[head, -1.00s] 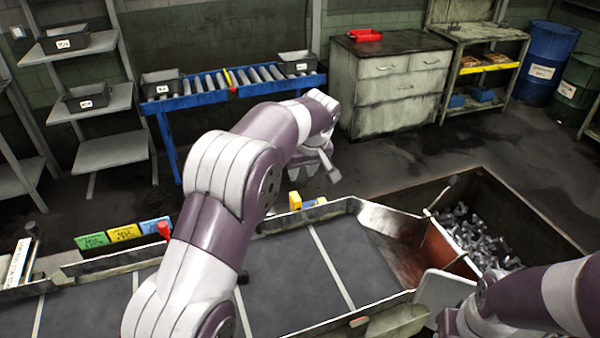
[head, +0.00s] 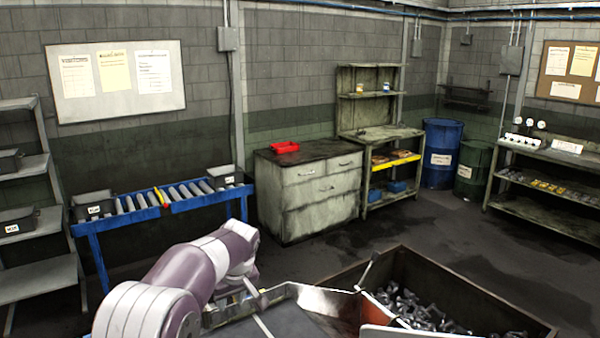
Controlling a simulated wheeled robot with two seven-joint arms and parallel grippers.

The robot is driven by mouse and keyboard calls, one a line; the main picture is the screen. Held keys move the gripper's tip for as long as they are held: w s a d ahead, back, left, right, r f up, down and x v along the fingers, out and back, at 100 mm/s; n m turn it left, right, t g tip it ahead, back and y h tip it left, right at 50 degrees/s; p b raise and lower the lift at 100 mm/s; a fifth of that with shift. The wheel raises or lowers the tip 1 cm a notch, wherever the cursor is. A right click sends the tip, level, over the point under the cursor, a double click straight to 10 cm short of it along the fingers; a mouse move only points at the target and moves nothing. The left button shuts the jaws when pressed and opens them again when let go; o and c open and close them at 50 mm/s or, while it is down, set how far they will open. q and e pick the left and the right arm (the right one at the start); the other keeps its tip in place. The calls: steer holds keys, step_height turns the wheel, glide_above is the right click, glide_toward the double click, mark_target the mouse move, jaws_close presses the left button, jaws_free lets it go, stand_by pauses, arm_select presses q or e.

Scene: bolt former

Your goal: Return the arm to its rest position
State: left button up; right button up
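My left arm comes in from the bottom left, with purple and pale grey links. My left gripper (head: 258,292) is at its far end, above the far edge of the dark work surface (head: 285,322). It is small and partly hidden by the wrist, so I cannot tell whether its fingers are open or shut. I see nothing held in it. My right arm and gripper are out of view.
A deep bin (head: 480,297) of grey bolts stands beyond the work surface at right. A blue roller stand (head: 150,214), a grey cabinet (head: 310,195) and a shelf bench (head: 392,165) line the wall. The floor before the drums is clear.

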arm_select(q)
steer(key=s+a+f+m+g+h+b, duration=0.1)
steer(key=s+f, duration=0.5)
steer(key=s, duration=0.9)
steer(key=s+a+f+m+g+h+b, duration=0.1)
steer(key=s+f+m+b, duration=0.2)
steer(key=s, duration=1.2)
step_height(320, 180, down, 4)
steer(key=m, duration=0.3)
steer(key=shift+a+h, duration=0.3)
steer(key=shift+a, duration=0.05)
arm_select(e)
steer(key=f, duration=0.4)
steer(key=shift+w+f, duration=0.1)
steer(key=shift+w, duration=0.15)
